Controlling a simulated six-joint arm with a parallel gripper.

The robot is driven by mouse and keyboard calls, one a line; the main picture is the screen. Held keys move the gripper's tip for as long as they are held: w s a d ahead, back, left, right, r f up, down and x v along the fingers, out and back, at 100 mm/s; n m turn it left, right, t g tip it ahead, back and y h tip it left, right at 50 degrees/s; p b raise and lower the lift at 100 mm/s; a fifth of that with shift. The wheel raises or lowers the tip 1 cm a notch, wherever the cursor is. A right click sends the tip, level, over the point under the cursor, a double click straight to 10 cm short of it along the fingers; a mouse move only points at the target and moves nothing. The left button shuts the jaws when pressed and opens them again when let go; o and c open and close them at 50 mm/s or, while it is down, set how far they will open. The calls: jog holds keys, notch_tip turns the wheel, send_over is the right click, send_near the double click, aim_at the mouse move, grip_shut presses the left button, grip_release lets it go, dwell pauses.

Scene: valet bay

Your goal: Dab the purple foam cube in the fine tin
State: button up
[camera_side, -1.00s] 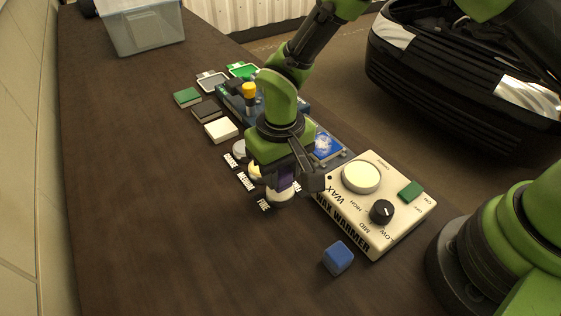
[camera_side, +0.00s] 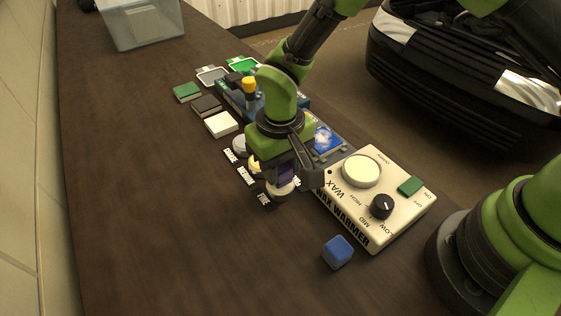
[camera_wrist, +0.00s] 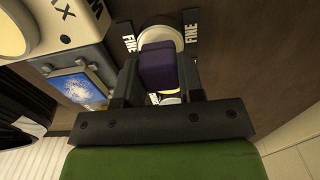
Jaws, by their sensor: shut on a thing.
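The purple foam cube (camera_wrist: 158,66) is held between the fingers of my gripper (camera_wrist: 160,84) in the wrist view. In the side view it shows as a small purple patch (camera_side: 286,173) between the fingers of my gripper (camera_side: 285,182). The fine tin (camera_wrist: 161,33), a round pale tin beside black FINE labels, lies at the cube's far end in the wrist view. In the side view the fine tin (camera_side: 281,192) is right under the cube. I cannot tell whether the cube touches the tin's contents.
The wax warmer (camera_side: 392,213) stands right of the gripper, with a blue cube (camera_side: 338,252) in front. A yellow tin (camera_side: 255,165) and a grey tin (camera_side: 240,144) sit close behind. Several pads lie farther back. The table's left side is clear.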

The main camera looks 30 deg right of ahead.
jog(key=shift+f, duration=0.45)
dwell(1.0)
jog(key=shift+r, duration=3.55)
